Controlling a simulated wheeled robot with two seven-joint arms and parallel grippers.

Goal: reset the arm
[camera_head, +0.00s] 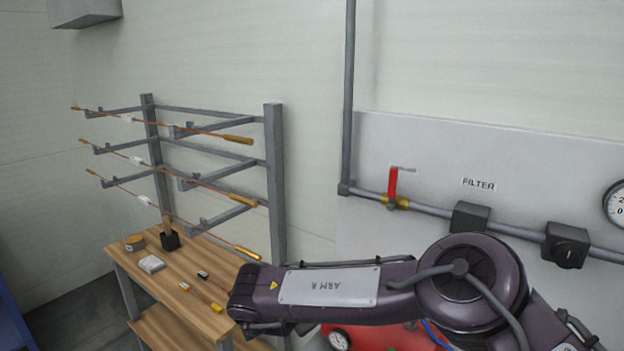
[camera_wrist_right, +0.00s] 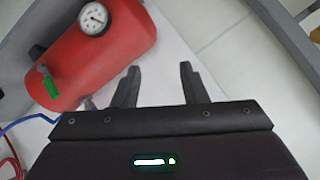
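My right arm (camera_head: 340,285), a dark arm with a plate marked ARM R, comes in from the right in the head view and reaches left across the front of the wall panel. Its gripper is not visible in the head view. In the right wrist view my right gripper (camera_wrist_right: 158,88) has its two fingers spread apart with nothing between them. The fingers point toward the pale floor, beside a red tank. My left gripper is in neither view.
A wooden table (camera_head: 150,270) with small items and a grey rod rack (camera_head: 275,180) stand left. The red tank (camera_wrist_right: 100,60) has a gauge. A pipe with a red-handled valve (camera_head: 393,183) runs along the FILTER panel (camera_head: 450,145). Pale floor (camera_wrist_right: 190,35) is clear past the fingers.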

